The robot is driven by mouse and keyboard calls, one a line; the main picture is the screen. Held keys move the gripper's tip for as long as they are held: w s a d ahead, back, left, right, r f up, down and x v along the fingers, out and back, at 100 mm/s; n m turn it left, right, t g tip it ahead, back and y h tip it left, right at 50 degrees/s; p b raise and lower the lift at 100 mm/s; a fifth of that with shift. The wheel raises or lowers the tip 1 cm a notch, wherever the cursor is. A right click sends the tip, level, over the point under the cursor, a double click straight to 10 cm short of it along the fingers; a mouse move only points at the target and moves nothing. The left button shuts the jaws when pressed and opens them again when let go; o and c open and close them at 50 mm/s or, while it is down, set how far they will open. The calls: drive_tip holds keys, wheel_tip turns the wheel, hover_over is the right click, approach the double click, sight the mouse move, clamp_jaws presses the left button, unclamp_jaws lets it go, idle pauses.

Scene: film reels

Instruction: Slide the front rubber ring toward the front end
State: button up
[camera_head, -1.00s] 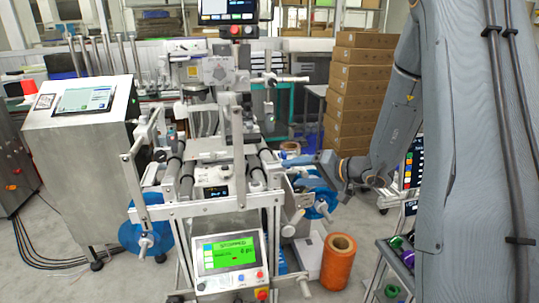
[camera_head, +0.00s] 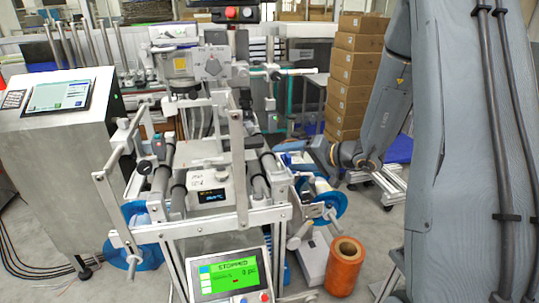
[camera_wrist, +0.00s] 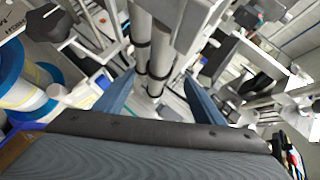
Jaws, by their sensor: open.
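My gripper (camera_head: 288,147) is open and reaches in from the right, near the right side of the machine's rollers. In the wrist view its two blue fingers (camera_wrist: 156,98) are spread apart with a gap between them. Past the fingertips in that view run pale metal rods with dark rubber rings (camera_wrist: 157,74) around them. I cannot tell whether a rod lies between the fingers or beyond them. In the head view, a dark roller or ring section (camera_head: 269,163) shows on the machine's right side. I cannot tell for sure which ring is the front one.
The machine's metal frame (camera_head: 235,219) and upright posts stand close to my gripper. A green-lit screen (camera_head: 230,277) reads STOPPED. A blue-flanged reel (camera_head: 328,204) hangs below my arm. An orange roll (camera_head: 344,268) stands on the floor. Boxes (camera_head: 352,75) are stacked behind.

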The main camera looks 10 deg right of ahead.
sight(272, 160)
drive_tip(key=p+x, duration=0.1)
drive_tip(key=x, duration=0.6)
drive_tip(key=shift+w+a+f, duration=0.1)
drive_tip(key=shift+w+a, duration=0.05)
drive_tip(key=shift+w, duration=0.05)
